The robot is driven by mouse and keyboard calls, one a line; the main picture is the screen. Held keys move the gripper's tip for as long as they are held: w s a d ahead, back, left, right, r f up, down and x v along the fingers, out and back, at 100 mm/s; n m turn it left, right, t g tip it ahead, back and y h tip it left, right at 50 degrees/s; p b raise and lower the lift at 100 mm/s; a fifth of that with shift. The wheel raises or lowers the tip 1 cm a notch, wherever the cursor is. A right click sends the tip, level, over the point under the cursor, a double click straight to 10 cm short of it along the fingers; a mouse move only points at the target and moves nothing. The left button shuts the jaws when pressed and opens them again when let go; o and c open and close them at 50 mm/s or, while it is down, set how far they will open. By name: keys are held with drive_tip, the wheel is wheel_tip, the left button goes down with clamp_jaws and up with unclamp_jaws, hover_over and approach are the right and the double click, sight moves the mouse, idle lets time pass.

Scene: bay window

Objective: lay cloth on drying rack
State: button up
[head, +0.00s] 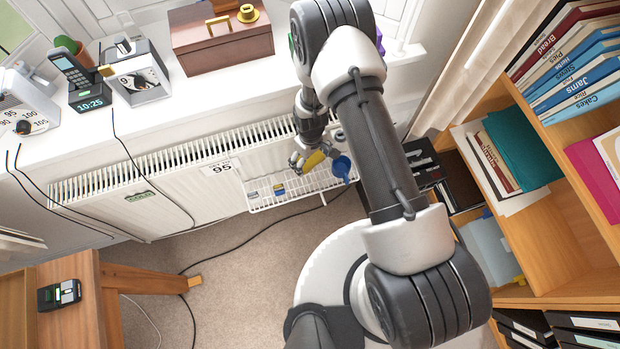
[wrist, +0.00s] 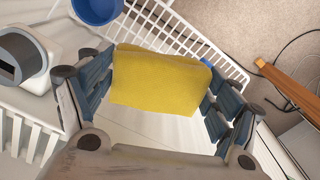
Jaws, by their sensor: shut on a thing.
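A yellow cloth (wrist: 158,82) is held between the two fingers of my gripper (wrist: 155,100), which is shut on it. In the head view the cloth (head: 314,160) shows small at the end of my gripper (head: 308,162). The white wire drying rack (head: 290,201) hangs on the front of the radiator, and my gripper is above its right part. In the wrist view the rack (wrist: 232,75) lies below and behind the cloth. The cloth hides part of the rack, and I cannot tell whether they touch.
A blue cup-like thing (head: 341,166) is at the rack's right end. Small blue and yellow items (head: 279,189) are in the rack. The radiator (head: 130,190) runs below the sill, which carries a wooden box (head: 220,45) and a phone (head: 80,80). A bookcase (head: 555,210) stands right.

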sight(311, 164)
wheel_tip(311, 164, down, 16)
drive_tip(key=b, duration=0.4)
drive_tip(key=shift+r, duration=0.15)
drive_tip(key=shift+b, duration=0.3)
drive_tip(key=o, duration=0.6)
drive_tip(key=shift+f, duration=0.2)
drive_tip(key=o, duration=0.4)
drive_tip(key=shift+c, duration=0.2)
drive_tip(key=shift+r, duration=0.15)
wheel_tip(311, 164, up, 12)
drive_tip(key=p, duration=0.4)
drive_tip(key=shift+r, duration=0.1)
